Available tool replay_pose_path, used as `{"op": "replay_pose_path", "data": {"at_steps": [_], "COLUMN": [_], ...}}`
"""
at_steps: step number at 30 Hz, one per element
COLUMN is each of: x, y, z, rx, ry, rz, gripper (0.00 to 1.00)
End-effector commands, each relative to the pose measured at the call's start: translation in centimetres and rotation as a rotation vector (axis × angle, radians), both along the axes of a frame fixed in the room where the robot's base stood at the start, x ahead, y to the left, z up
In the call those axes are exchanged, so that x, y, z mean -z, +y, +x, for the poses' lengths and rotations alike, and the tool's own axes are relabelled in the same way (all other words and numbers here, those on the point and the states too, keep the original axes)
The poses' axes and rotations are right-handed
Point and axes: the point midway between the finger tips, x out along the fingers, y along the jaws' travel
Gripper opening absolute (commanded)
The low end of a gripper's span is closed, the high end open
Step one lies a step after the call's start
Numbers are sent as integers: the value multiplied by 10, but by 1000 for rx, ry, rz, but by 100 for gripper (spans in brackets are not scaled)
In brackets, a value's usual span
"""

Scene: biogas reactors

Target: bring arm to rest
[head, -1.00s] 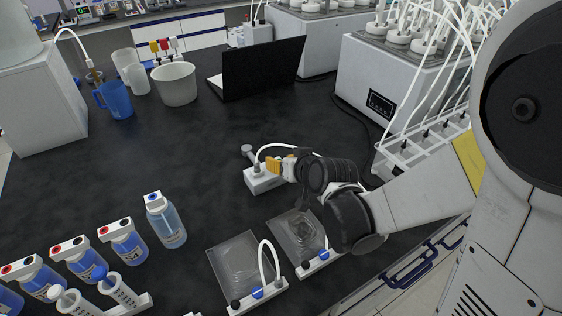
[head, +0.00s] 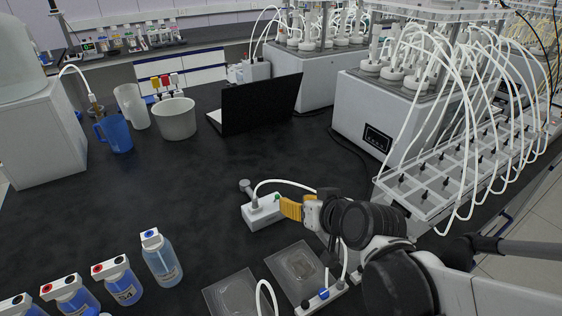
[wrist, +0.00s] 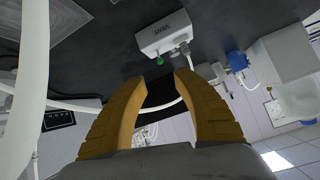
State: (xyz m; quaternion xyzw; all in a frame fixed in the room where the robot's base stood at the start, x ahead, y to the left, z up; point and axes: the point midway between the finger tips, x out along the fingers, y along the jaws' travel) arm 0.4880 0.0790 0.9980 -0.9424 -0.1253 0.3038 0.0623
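My gripper (head: 291,208) has yellow fingers and hangs over the black bench, just right of a small white box (head: 263,212) with a green button and a white tube. In the wrist view my gripper (wrist: 160,82) has its two fingers apart with a gap between the tips and nothing held in it. The white box (wrist: 165,36) shows beyond the fingertips there, apart from them. My arm reaches in from the lower right of the head view.
Two flat clear bags (head: 297,271) lie near the front edge. Blue-liquid bottles (head: 162,258) stand at lower left. A laptop (head: 258,104), a blue jug (head: 115,132) and a white tub (head: 176,119) are farther back. Reactors (head: 400,110) and a tube rack (head: 440,180) stand right. Mid-bench is clear.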

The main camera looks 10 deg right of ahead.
Motion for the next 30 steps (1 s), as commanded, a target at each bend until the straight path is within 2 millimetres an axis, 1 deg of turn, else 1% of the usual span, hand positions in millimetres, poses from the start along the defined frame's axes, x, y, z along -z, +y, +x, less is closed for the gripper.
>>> {"op": "replay_pose_path", "data": {"at_steps": [3, 14, 17, 20, 23, 27, 30], "x": [-3, -4, -4, -6, -7, -9, -10], "y": [-2, -2, -4, -12, -27, -51, -66], "z": [-5, -6, -10, -24, -48, -85, -108], "rx": [1, 1, 3, 14, 41, 93, 131], "ry": [0, 0, 13, 56, 126, 227, 279], "rz": [1, 1, -8, -36, -83, -153, -193], "gripper": [36, 36, 36, 36, 36, 36, 36]}}
